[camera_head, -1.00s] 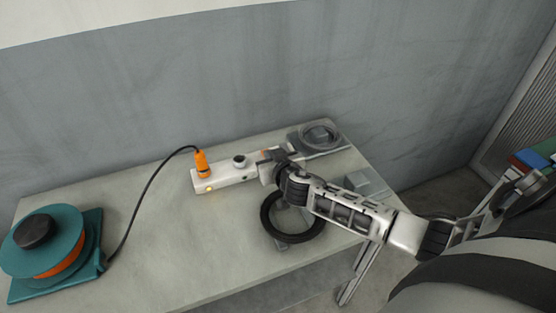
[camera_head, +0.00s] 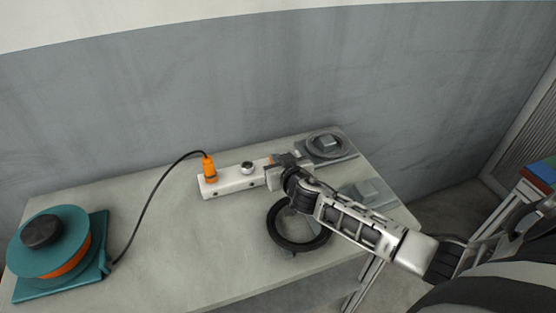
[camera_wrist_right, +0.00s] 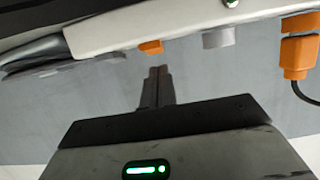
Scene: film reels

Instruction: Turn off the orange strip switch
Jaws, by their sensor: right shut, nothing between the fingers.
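The white power strip (camera_head: 235,181) lies near the back of the table, and it also fills the top of the wrist view (camera_wrist_right: 110,30). Its orange switch (camera_wrist_right: 150,47) shows in the wrist view; in the head view a bit of orange (camera_head: 268,160) shows beside my gripper. My right gripper (camera_head: 275,167) is at the strip's right part and hides some of it. In the wrist view its fingertips (camera_wrist_right: 160,70) are together and empty, just below the switch in the picture; contact is not clear. No lit lamp shows on the strip in the head view. My left gripper is out of view.
An orange plug (camera_head: 209,170) and a grey knob (camera_head: 247,168) stand up from the strip. A black cable (camera_head: 147,205) runs to a teal reel (camera_head: 42,250). A dark ring (camera_head: 275,233) lies under my right forearm. A grey reel (camera_head: 325,145) sits at the back right.

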